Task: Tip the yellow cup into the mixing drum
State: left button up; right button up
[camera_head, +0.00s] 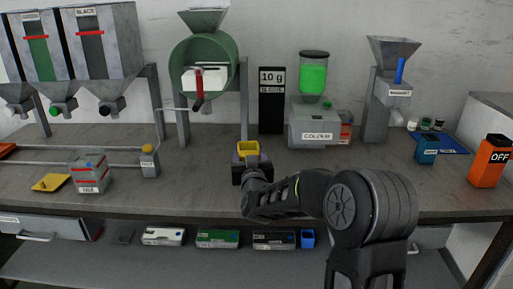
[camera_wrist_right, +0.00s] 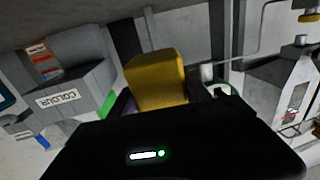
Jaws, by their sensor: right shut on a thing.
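The yellow cup (camera_head: 248,149) is small and box-shaped, and stands roughly upright in the middle of the head view. My right gripper (camera_head: 247,165) is shut on it. The cup also shows in the right wrist view (camera_wrist_right: 156,80), just beyond the dark gripper body, which hides its lower part. The green mixing drum (camera_head: 186,72) is behind and to the left of the cup, on a stand, with a funnel (camera_head: 203,18) above it and a red-handled crank (camera_head: 198,85) at its front. The cup is apart from the drum. My left gripper is not in view.
A black "10 g" display (camera_head: 271,98) stands behind the cup. The colour doser (camera_head: 314,125) with its green jar is to the right. A talc box (camera_head: 91,172) and a yellow scoop-like tray (camera_head: 50,183) lie at left. The bench front (camera_head: 170,195) is clear.

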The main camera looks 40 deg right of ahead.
jog(key=s+a+f+n+y, duration=0.1)
jog(key=s+a+n+y, duration=0.1)
jog(key=a, duration=1.1)
jog(key=s+a+f+n+t+y, duration=0.1)
jog(key=a+n+y, duration=0.3)
jog(key=a, duration=0.9)
jog(key=s+a+f+n+y, duration=0.3)
jog(key=a+y, duration=0.5)
jog(key=a, duration=0.5)
jog(key=shift+s+a, duration=0.2)
jog(key=shift+s, duration=0.35)
